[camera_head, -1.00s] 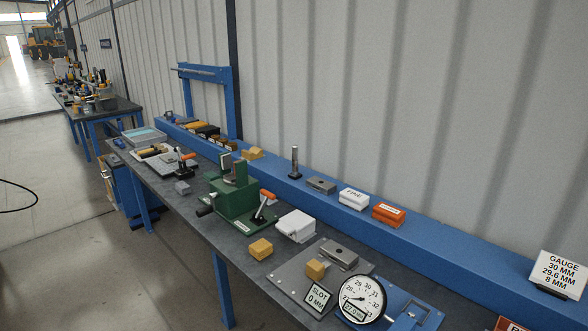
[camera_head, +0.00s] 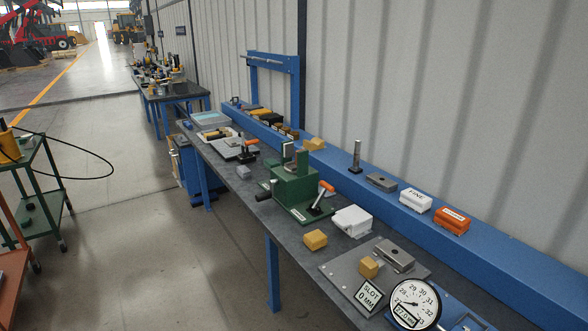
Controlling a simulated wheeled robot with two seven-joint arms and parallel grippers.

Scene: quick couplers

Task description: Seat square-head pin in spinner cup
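Neither of my grippers is in view. I cannot make out a part that is clearly the square-head pin or the spinner cup. A steel upright post (camera_head: 356,157) with a wider foot stands on the blue beam (camera_head: 335,168) behind the workbench; whether it is the pin, I cannot tell. A green fixture (camera_head: 295,189) with an orange-handled clamp (camera_head: 322,194) stands mid-bench. A grey plate (camera_head: 340,271) nearer to me carries a yellow block (camera_head: 368,267) and a grey slotted block (camera_head: 394,255).
A dial gauge (camera_head: 408,296), a "SLOT 0 MM" sign (camera_head: 367,298), a white box (camera_head: 352,220) and a loose yellow block (camera_head: 315,239) crowd the near bench. White "FINE" (camera_head: 415,200) and orange (camera_head: 452,220) boxes sit on the beam. A green cart (camera_head: 42,185) stands left; the floor between is open.

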